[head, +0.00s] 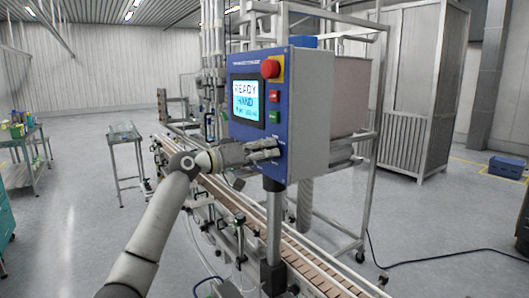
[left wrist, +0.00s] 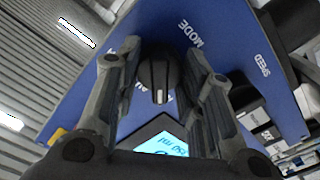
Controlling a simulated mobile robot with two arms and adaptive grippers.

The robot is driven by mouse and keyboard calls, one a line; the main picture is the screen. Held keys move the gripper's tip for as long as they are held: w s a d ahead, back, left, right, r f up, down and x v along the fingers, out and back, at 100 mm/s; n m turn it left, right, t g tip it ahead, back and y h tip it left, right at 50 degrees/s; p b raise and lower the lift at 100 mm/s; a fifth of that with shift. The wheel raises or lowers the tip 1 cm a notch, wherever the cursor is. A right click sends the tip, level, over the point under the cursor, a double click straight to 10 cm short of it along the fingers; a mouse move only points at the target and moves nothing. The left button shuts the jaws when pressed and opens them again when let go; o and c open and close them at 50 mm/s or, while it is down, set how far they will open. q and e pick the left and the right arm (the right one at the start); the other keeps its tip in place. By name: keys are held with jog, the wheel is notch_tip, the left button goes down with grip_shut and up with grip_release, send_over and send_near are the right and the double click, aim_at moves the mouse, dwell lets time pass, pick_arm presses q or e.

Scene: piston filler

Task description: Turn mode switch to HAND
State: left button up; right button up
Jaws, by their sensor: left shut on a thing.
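The mode switch is a black knob (left wrist: 157,80) on the blue panel face in the left wrist view, beside the printed word MODE. My left gripper (left wrist: 163,55) has one finger on each side of the knob and is shut on it. In the head view my left gripper (head: 272,148) reaches the lower part of the blue control panel (head: 257,53) and hides the switch. The panel's screen (head: 246,101) reads READY and HAND. The labels around the knob are partly hidden by the fingers. My right gripper is not in view.
A red emergency knob (head: 270,68) on yellow, a red button (head: 275,96) and a green button (head: 274,117) sit above my gripper. A conveyor (head: 318,270) runs below the panel. A small table (head: 124,132) stands at left, with open floor around it.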

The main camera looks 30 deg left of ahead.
pick_arm(q)
jog(key=o, duration=1)
jog(key=shift+o, duration=0.2)
jog(key=v, duration=1.2)
